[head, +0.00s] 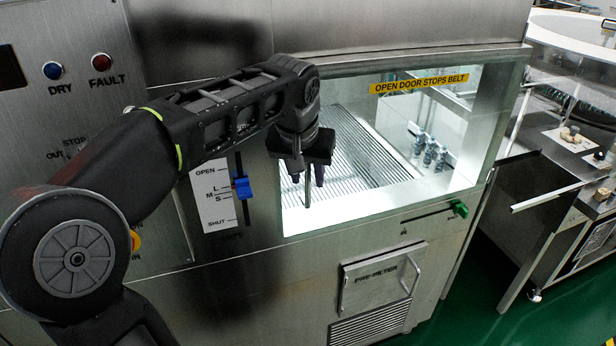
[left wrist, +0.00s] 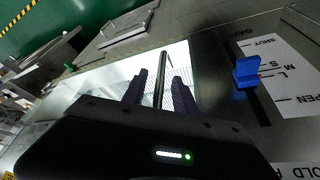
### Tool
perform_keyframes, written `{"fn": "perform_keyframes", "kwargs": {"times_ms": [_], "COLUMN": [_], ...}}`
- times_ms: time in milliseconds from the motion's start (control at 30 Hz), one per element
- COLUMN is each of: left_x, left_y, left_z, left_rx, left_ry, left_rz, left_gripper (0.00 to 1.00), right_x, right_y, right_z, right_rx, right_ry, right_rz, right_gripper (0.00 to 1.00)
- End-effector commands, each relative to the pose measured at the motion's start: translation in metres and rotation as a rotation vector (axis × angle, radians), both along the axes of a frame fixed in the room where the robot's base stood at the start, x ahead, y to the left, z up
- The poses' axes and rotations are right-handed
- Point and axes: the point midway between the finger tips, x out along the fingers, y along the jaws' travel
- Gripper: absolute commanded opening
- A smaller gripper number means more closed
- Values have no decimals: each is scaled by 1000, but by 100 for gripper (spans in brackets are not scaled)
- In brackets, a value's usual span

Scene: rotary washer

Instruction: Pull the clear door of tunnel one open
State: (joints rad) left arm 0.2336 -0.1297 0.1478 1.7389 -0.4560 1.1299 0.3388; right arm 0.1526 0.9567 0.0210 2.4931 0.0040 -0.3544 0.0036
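The clear door (head: 440,115) with the yellow label "OPEN DOOR STOPS BELT" covers the lit tunnel opening in the steel washer front. It looks shut. Its upright metal bar handle (head: 307,192) stands at the door's left side, with its upper part behind my gripper. My left gripper (head: 306,180) is at this handle, pointing down at it. In the left wrist view the handle (left wrist: 160,75) runs between the two dark fingers (left wrist: 159,90), with a gap on each side. The fingers are open; contact with the bar does not show. My right gripper is out of view.
A blue slider (head: 242,187) on an OPEN/SHUT scale sits just left of the door. A green-knobbed lever (head: 459,209) and the pre-filter panel (head: 378,280) are below it. A side table (head: 560,165) stands at the right. Green floor lies in front.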

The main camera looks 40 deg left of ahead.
Motion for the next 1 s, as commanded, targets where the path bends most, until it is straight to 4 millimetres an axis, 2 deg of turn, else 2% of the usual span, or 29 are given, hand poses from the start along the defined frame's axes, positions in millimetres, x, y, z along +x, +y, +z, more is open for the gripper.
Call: {"fn": "perform_keyframes", "kwargs": {"times_ms": [133, 433, 833, 1000], "left_x": [5, 6, 6, 6], "left_y": [2, 2, 2, 2], "left_z": [-12, -15, -15, -14], "left_rx": [0, 0, 0, 0], "left_ry": [1, 0, 0, 0], "left_rz": [0, 0, 0, 0], "left_gripper": [34, 34, 2, 0], "right_x": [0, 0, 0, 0], "right_y": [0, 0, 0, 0], "right_z": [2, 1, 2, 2], "right_rx": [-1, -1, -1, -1], "right_ry": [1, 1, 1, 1], "right_rz": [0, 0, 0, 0], "right_gripper": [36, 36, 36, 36]}}
